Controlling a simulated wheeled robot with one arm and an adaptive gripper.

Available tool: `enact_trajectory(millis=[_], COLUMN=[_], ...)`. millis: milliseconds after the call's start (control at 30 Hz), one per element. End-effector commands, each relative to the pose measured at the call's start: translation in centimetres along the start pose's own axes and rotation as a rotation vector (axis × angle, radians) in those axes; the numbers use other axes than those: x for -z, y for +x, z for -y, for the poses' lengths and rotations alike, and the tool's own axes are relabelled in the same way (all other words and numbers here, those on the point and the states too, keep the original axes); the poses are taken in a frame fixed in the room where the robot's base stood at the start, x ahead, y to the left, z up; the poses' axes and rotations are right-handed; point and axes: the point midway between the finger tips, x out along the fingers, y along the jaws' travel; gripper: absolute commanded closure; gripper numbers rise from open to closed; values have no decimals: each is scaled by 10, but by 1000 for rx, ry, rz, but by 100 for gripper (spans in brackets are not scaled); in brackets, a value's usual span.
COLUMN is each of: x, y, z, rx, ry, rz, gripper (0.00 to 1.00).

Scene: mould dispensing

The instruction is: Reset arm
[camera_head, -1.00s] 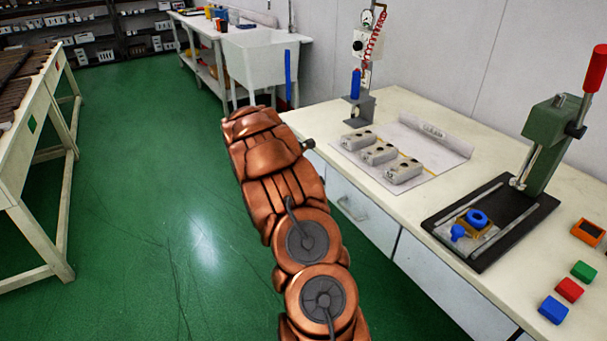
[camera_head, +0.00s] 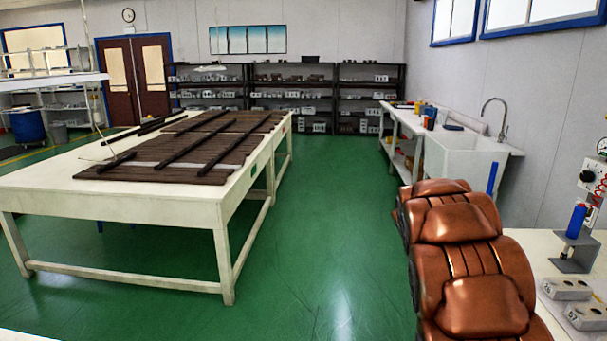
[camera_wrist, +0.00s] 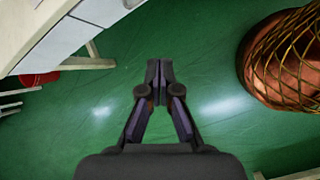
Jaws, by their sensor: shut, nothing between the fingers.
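My gripper (camera_wrist: 159,70) shows in the wrist view with its two fingertips together and nothing between them. It hangs over bare green floor, apart from any object. My copper-coloured arm (camera_head: 470,260) rises at the lower right of the head view, in front of the right-hand workbench. My gripper itself is not visible in the head view.
A cream table (camera_head: 130,205) with dark slats (camera_head: 190,145) stands at the left. The right workbench (camera_head: 548,245) carries grey moulds (camera_head: 585,316) and a dispenser stand (camera_head: 574,250). A sink (camera_head: 470,160) and shelves (camera_head: 290,95) are farther back. Green floor (camera_head: 320,230) between is clear.

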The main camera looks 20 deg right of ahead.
Motion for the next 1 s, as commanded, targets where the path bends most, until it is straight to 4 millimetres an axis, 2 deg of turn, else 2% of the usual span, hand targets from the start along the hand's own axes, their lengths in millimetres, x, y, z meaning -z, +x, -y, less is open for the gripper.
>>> enact_trajectory(millis=[33, 100, 400, 700, 1000], x=[-2, -2, -2, -4, -13], y=[-17, -34, -100, -153, -192], z=[11, 28, 108, 196, 290], rx=[6, 21, 105, 221, 362], ry=[33, 85, 288, 452, 574], rz=[-16, -38, -137, -223, -280], gripper=[100, 100, 100, 100, 100])
